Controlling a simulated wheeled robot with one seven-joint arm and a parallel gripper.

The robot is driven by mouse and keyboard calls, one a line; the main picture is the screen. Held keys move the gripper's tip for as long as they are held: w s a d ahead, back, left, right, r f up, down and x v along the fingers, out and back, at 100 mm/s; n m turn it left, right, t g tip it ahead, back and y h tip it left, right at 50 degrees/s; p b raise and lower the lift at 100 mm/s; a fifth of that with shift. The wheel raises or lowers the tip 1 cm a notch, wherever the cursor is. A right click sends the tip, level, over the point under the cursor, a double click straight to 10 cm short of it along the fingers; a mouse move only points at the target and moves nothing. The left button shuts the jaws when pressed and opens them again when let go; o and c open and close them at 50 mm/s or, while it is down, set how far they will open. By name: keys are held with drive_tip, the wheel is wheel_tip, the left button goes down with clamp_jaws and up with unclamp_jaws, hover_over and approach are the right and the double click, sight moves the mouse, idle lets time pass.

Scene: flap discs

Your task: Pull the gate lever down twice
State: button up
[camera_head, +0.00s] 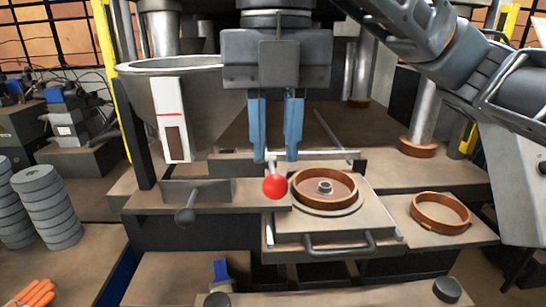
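My gripper (275,156) points downward, with its two blue fingers apart and nothing visible between them. A red ball knob (275,187) shows just below the fingertips, on a short pale rod that rises from it toward the gap between them. I cannot tell whether the fingers touch the rod. A dark ball-ended lever (185,214) sticks out from a grey box (197,190) to the left, below the hopper (205,110). The frame does not settle which of the two is the gate lever.
A white gauge panel (172,120) with a red line is on the hopper. A copper ring (325,188) sits on a handled plate (335,238), and another ring (440,212) lies to the right. Grey disc stacks (50,205) and orange gloves (33,294) are at left.

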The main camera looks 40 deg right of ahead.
drive_tip(key=shift+f, duration=0.1)
idle(0.4)
wheel_tip(320, 180, down, 11)
drive_tip(key=b, duration=0.6)
idle(1.1)
wheel_tip(320, 180, up, 9)
drive_tip(key=p, duration=0.8)
drive_tip(key=shift+r, duration=1.05)
